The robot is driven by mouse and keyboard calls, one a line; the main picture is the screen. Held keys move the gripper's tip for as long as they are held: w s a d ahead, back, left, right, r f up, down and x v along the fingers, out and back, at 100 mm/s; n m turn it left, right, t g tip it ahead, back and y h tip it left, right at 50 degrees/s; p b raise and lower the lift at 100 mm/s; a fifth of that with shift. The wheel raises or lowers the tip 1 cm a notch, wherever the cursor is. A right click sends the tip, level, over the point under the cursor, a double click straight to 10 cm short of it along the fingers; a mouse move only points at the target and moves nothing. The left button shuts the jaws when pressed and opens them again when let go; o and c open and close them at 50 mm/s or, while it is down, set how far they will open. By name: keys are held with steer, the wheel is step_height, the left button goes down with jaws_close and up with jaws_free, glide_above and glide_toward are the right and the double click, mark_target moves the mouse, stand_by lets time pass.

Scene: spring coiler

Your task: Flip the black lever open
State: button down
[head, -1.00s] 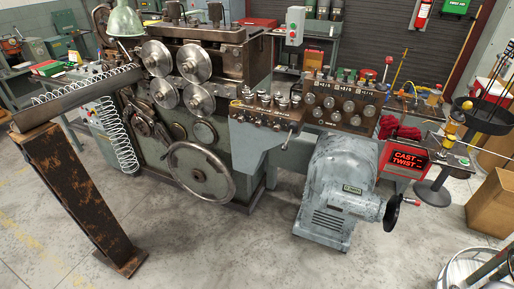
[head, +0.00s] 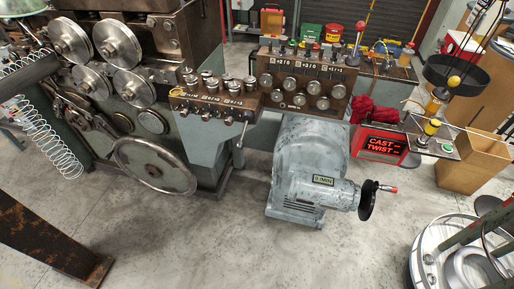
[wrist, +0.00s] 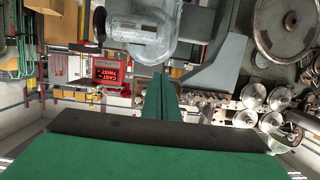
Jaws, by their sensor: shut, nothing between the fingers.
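A thin dark lever (head: 241,134) hangs from the right end of the small brown roller box in the head view. It is small there, and I cannot tell for sure that it is the black lever or how it is set. My gripper (wrist: 160,84) shows in the wrist view as green fingers shut together, with nothing between them. It points towards the coiler and is apart from everything. It is not in the head view. No black lever can be clearly picked out in the wrist view.
A large handwheel (head: 152,165) is at left. The floor between is clear.

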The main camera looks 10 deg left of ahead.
steer(key=w+a+f+m+t+y, duration=0.1)
steer(key=w+a+f+m+t, duration=0.2)
steer(key=w+m, duration=0.55)
steer(key=w+a+f+m+t, duration=0.2)
steer(key=w+a+m, duration=0.3)
steer(key=w+m, duration=0.35)
steer(key=w+a+r+m+t, duration=0.1)
steer(key=w+a+m, duration=0.4)
steer(key=w+m, duration=0.3)
steer(key=w+a+r+m+t, duration=0.1)
steer(key=w+a+r+m, duration=0.1)
steer(key=w+a+m, duration=0.3)
steer(key=w+m, duration=0.3)
steer(key=w, duration=0.2)
steer(key=shift+t+h, duration=0.3)
steer(key=shift+w+a, duration=0.1)
steer(key=shift+a, duration=0.05)
steer(key=shift+w, duration=0.1)
